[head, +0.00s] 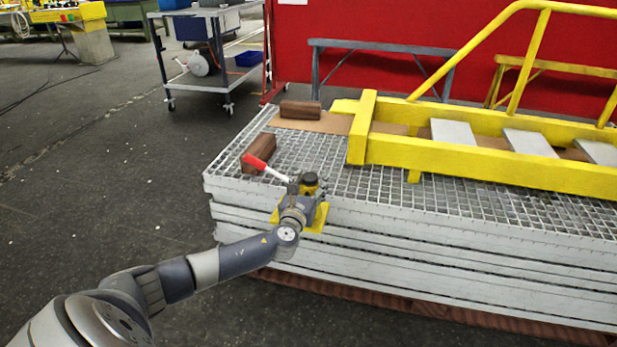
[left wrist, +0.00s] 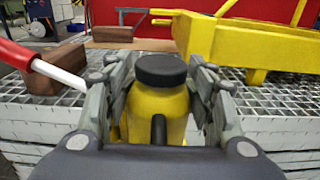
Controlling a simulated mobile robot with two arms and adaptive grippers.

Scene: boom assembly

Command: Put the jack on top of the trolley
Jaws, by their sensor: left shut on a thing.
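The jack is a yellow bottle jack with a black cap (left wrist: 160,70) and a yellow base plate (head: 317,218). It stands near the front left corner of the stacked metal gratings. Its red-tipped handle (head: 262,163) slants up to the left and also shows in the left wrist view (left wrist: 14,52). My left gripper (head: 299,195) has its fingers on both sides of the yellow body, shut on it. The trolley (head: 204,52) is a grey cart on castors at the back left, away from the gripper. My right gripper is not in view.
Two brown wooden blocks (head: 258,153) (head: 300,110) lie on the gratings (head: 400,205). A yellow stair frame (head: 480,165) lies to the right. Dark floor lies open between.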

